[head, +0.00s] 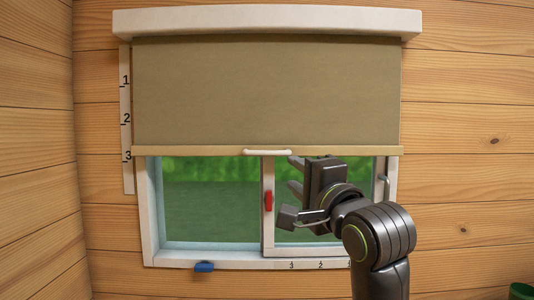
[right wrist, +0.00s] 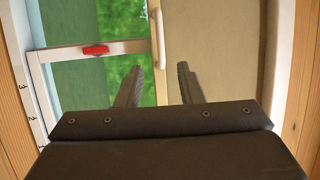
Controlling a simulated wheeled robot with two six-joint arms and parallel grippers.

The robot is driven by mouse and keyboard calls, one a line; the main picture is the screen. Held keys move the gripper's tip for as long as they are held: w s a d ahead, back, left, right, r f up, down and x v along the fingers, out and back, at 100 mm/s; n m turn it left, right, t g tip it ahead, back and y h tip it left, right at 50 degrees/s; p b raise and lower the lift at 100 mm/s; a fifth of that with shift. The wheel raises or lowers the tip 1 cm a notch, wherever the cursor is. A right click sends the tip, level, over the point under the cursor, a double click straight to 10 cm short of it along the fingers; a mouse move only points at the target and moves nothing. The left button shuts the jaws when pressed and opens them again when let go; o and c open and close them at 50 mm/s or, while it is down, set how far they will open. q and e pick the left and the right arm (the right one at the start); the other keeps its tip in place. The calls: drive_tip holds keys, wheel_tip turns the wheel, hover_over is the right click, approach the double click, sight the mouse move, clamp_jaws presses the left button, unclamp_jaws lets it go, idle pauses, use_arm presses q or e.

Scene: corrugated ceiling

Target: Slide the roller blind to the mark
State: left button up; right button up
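The tan roller blind (head: 265,90) hangs partly down over the window, its bottom bar (head: 200,151) slightly above the 3 on the left wall scale (head: 126,115). A white pull handle (head: 267,153) sits mid-bar. It also shows in the right wrist view (right wrist: 160,36), where the blind (right wrist: 215,50) fills the right half. My right gripper (head: 292,173) is open and empty, just right of and below the handle in the head view. In the wrist view its fingertips (right wrist: 160,68) lie either side of the bar's line, with the handle ahead of them. My left gripper is out of view.
The sliding window sash (head: 267,225) has a red handle (head: 268,201). A grey latch (head: 385,187) is on the right frame. A second scale (head: 320,265) and a blue piece (head: 204,267) are at the sill. A green object (head: 521,290) is at lower right.

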sight(268, 154)
drive_tip(key=p+x, duration=0.3)
drive_tip(key=x, duration=1.1)
drive_tip(key=shift+w+a+r, duration=0.1)
drive_tip(key=shift+w, duration=0.1)
clamp_jaws()
